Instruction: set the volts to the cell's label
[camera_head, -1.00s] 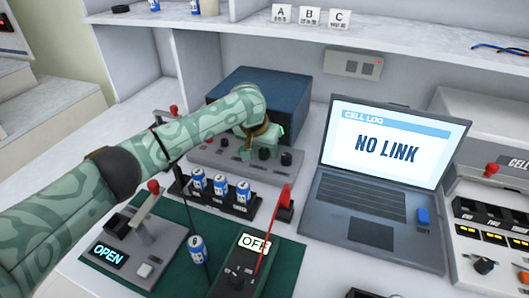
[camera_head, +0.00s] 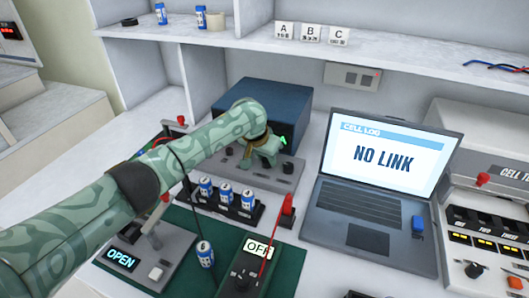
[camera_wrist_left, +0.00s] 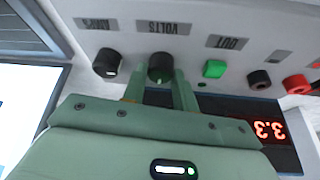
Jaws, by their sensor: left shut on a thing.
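My left gripper (camera_head: 262,155) reaches over to the power supply (camera_head: 265,103) at the back of the bench. In the left wrist view, the gripper (camera_wrist_left: 160,82) has its fingers on either side of the dark VOLTS knob (camera_wrist_left: 161,62) and is shut on it. The red display (camera_wrist_left: 268,129) seems to read 3.3, upside down in this view. Several blue-and-white cells (camera_head: 226,193) stand in a black holder. Another cell (camera_head: 205,254) is on the green mat. Their labels are too small to read. My right gripper is not in view.
In the wrist view, another dark knob (camera_wrist_left: 107,62) and a green OUT button (camera_wrist_left: 214,69) flank the VOLTS knob. A laptop (camera_head: 375,190) shows "NO LINK". A cell tester (camera_head: 490,190) stands at right.

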